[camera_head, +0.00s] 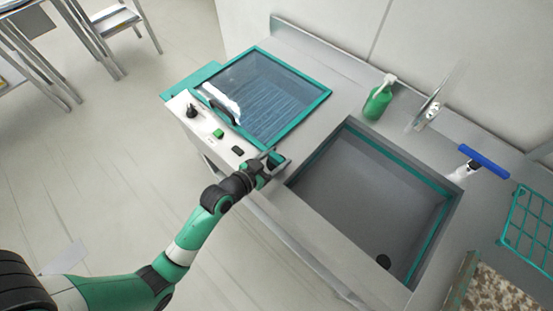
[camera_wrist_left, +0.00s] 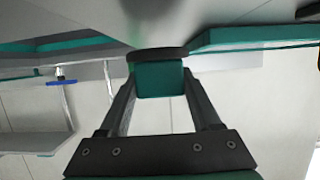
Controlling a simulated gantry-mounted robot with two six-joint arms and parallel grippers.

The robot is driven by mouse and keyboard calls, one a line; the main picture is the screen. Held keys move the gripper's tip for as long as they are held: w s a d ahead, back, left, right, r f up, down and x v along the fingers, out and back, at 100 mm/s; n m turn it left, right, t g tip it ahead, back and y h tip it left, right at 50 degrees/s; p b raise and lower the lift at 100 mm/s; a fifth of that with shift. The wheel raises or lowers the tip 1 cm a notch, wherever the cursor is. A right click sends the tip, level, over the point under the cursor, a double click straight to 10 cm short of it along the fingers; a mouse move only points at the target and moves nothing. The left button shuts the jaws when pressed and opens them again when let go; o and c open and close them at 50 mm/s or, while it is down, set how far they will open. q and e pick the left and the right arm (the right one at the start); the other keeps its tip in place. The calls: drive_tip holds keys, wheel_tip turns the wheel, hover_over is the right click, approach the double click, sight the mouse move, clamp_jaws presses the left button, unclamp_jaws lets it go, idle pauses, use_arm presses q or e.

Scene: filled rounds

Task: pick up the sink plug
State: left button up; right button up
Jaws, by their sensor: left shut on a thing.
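My left gripper (camera_head: 274,168) is at the counter's front edge, between the dishwasher-like unit and the sink. In the left wrist view its two fingers (camera_wrist_left: 160,84) are shut on a teal block with a dark, flat rim, which I take to be the sink plug (camera_wrist_left: 160,80). In the head view only a bit of teal shows at the fingertips, and most of the held thing is hidden. The wrist view does not show clearly whether it touches the counter. My right gripper is in neither view.
The sink basin (camera_head: 350,195) lies right of the gripper, with a dark round drain (camera_head: 383,261) at its bottom. A glass-lidded teal unit (camera_head: 265,95) is at the left.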

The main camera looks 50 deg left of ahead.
use_arm(q)
drive_tip(key=s+d+r+p, duration=0.4)
drive_tip(key=s+d+r, duration=0.3)
drive_tip(key=s+r, duration=0.4)
drive_tip(key=shift+s+d, duration=0.25)
drive_tip(key=shift+s, duration=0.15)
drive_tip(key=shift+f, duration=0.1)
wheel_tip(320, 180, up, 14)
drive_tip(key=w+m+h+p, duration=0.1)
drive_tip(key=p, duration=2.2)
drive_tip(key=shift+w+d, duration=0.35)
